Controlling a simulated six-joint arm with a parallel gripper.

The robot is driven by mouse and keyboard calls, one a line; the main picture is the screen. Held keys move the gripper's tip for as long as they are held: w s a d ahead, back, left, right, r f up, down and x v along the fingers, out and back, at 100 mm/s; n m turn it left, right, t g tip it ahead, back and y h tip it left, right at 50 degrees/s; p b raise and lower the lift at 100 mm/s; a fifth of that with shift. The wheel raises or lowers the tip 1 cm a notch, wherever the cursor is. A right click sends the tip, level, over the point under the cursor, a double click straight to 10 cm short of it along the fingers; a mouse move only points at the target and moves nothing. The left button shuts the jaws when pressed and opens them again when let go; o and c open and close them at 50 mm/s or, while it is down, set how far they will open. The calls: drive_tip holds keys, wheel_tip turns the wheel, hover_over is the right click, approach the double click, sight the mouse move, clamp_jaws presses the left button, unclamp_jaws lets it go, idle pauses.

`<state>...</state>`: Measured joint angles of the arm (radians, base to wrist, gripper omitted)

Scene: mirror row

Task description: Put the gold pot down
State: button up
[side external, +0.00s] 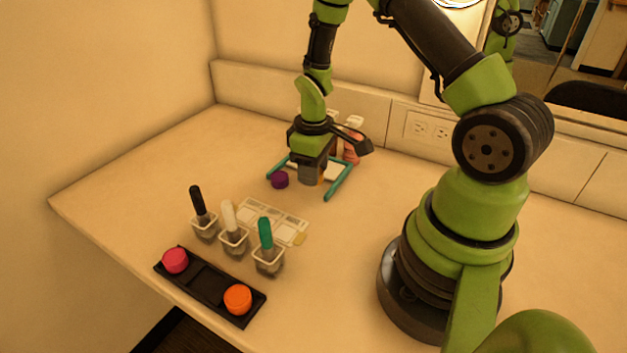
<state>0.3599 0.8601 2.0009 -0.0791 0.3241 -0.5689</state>
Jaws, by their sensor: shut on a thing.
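My gripper (312,176) is over the back middle of the counter, pointing down. It is shut on what seems to be the gold pot (321,182), of which only a small orange-yellow sliver shows beside the fingers. The rest of it is hidden, and I cannot tell whether it touches the surface below. A purple pot (280,180) stands on the counter just left of my gripper. A black tray (209,282) at the front left holds a pink pot (175,260) at its left end and an orange pot (238,299) at its right end; its middle is empty.
Teal bars (340,177) of a holder flank my gripper, with pale and pink items (353,145) behind. Several cups with a black brush (198,201), a white brush (229,214) and a teal brush (265,233) stand behind the tray. A pale palette (270,219) lies behind them.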

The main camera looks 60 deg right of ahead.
wheel_tip(320, 180, up, 7)
drive_tip(key=shift+f, duration=0.2)
wheel_tip(320, 180, up, 6)
drive_tip(key=f, duration=0.1)
drive_tip(key=n, duration=0.1)
hover_over(206, 283)
wheel_tip(206, 283, down, 10)
drive_tip(key=shift+f, duration=2.5)
drive_tip(key=shift+f, duration=0.1)
drive_tip(key=o, duration=0.9)
